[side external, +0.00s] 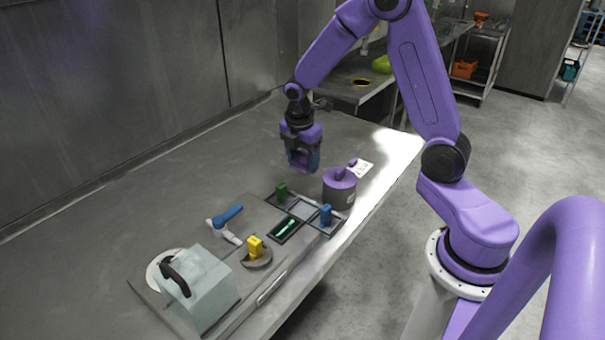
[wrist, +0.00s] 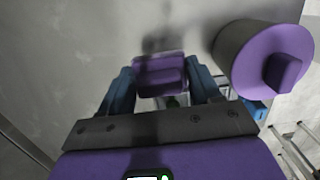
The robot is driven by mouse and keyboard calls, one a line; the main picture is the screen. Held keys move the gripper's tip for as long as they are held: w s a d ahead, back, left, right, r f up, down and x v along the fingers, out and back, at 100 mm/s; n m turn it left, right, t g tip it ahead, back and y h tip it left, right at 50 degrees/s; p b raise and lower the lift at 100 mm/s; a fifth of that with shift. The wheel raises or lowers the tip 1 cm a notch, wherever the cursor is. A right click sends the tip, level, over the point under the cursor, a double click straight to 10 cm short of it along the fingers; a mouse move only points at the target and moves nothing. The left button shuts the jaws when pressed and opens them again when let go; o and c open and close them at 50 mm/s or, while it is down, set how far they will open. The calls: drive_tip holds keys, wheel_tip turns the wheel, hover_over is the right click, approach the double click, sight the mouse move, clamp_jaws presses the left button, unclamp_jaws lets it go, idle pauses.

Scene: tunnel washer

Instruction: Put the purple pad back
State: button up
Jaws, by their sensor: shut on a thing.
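My gripper (side external: 302,166) is shut on the purple pad, above the table and behind the pad frame. In the wrist view the purple pad (wrist: 160,74) sits between the two blue fingers of my gripper (wrist: 161,84). In the side view the fingers mostly hide it. The grey frame (side external: 341,226) lies flat on the table, in front of my gripper. It has a green-handled pad (side external: 282,193), a blue-handled pad (side external: 326,215), a dark cell with a pale green piece (side external: 286,229), and a pale cell (side external: 302,208) with no handle showing.
A grey canister with a purple lid (side external: 340,181) stands close right of my gripper, beside the frame. The table's left side is clear.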

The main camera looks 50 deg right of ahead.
sight(302, 165)
drive_tip(key=shift+f, duration=2.25)
drive_tip(key=shift+f, duration=0.15)
drive_tip(key=o, duration=1.1)
